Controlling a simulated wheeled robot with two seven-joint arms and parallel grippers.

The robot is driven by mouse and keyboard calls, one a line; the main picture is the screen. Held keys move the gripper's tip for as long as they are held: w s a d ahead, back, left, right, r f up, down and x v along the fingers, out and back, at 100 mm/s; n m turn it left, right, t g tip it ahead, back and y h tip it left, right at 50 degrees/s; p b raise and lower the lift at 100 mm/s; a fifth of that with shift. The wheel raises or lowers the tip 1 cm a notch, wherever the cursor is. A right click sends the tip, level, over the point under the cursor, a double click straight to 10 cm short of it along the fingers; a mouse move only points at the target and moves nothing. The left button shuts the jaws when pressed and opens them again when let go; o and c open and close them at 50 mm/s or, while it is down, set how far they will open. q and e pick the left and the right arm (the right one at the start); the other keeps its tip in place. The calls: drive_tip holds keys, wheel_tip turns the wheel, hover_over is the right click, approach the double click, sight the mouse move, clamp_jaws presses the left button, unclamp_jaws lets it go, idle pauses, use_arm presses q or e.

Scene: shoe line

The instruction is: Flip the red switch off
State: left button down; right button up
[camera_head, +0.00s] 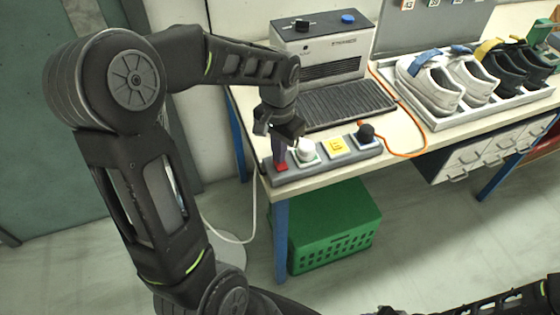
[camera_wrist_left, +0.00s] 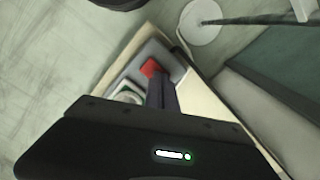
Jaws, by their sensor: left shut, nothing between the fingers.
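The red switch (camera_head: 281,166) sits at the left end of a grey control strip (camera_head: 318,172) on the table's front edge. It also shows in the left wrist view (camera_wrist_left: 151,68), just beyond my fingertips. My left gripper (camera_head: 279,152) is shut and empty, pointing down right at the red switch. I cannot tell whether the fingers touch it, nor which way the switch is set. My right gripper is not in view.
A grey machine (camera_head: 322,50) with a black ribbed mat (camera_head: 345,103) stands behind the strip. White and black shoes (camera_head: 432,84) stand in a tray at right. An orange cable (camera_head: 414,152) runs across the table. A green crate (camera_head: 335,232) is underneath.

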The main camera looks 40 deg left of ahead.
use_arm(q)
drive_tip(key=shift+r+p, duration=2.55)
drive_tip(key=shift+r, duration=0.9)
